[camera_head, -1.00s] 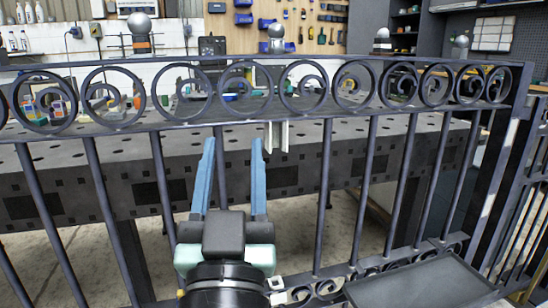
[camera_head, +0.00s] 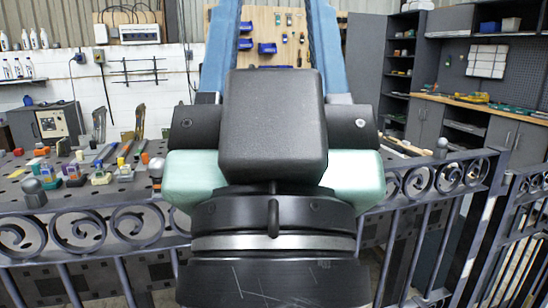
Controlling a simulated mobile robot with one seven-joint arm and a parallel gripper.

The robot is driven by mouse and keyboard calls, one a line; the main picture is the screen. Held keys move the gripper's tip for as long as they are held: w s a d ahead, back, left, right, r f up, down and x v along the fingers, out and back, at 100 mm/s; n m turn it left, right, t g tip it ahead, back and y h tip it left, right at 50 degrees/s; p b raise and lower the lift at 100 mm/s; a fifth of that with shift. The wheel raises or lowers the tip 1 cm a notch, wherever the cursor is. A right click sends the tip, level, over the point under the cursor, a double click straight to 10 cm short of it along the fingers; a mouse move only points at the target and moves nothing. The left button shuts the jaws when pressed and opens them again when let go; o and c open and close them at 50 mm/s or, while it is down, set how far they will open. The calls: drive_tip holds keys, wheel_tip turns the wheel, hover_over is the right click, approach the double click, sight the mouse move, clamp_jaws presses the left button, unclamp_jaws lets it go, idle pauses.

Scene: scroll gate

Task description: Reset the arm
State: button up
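My gripper (camera_head: 272,40) fills the middle of the head view, raised close to the camera. Its two blue fingers point up and stand wide apart, with their tips cut off by the top edge. Nothing shows between the visible parts of the fingers except the pegboard behind. The wrist and gripper body hide the middle of the dark scroll gate (camera_head: 85,226).
Behind the gate is a dark worktable (camera_head: 20,200) with colored blocks (camera_head: 75,172) and several tools. A pegboard (camera_head: 285,38) hangs on the back wall. Grey cabinets (camera_head: 420,125) and a bench stand at the right. A grey box (camera_head: 60,122) stands at left.

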wheel_tip(320, 180, up, 17)
drive_tip(key=p, duration=1.4)
drive_tip(key=shift+r+p, duration=0.15)
drive_tip(key=shift+p, duration=0.25)
